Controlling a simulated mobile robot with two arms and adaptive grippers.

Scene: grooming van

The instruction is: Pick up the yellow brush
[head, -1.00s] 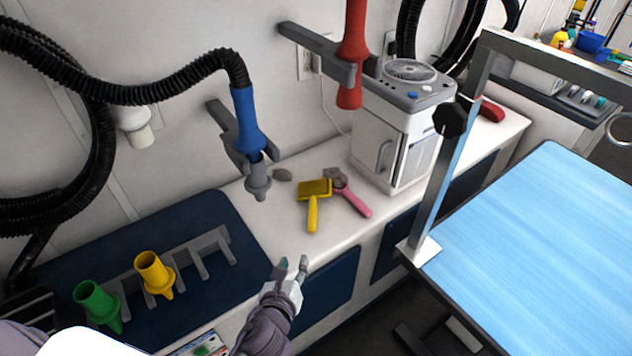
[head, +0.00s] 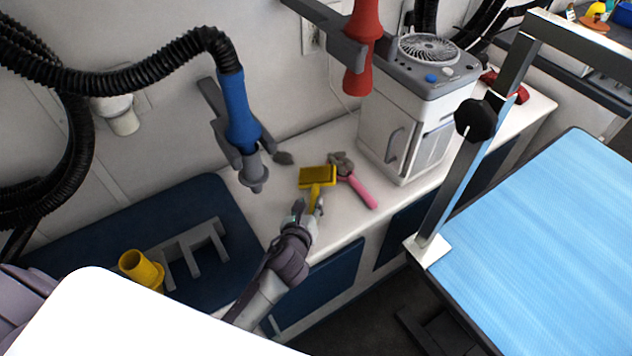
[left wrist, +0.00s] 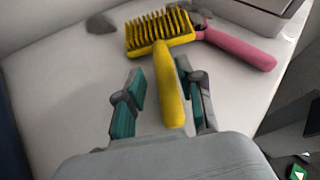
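The yellow brush (head: 318,177) lies on the white counter, its bristled head toward the wall and its handle toward my left gripper (head: 307,208). In the left wrist view the brush (left wrist: 171,84) has its handle between the two open, teal-padded fingers of my left gripper (left wrist: 160,103). A gap shows on each side of the handle, so the fingers do not appear to press on it. My right gripper is not in view.
A pink-handled tool (head: 357,188) lies close to the right of the brush. A blue dryer nozzle (head: 240,122) hangs at the left. A white machine (head: 407,125) and a blue-topped table (head: 530,230) stand at the right.

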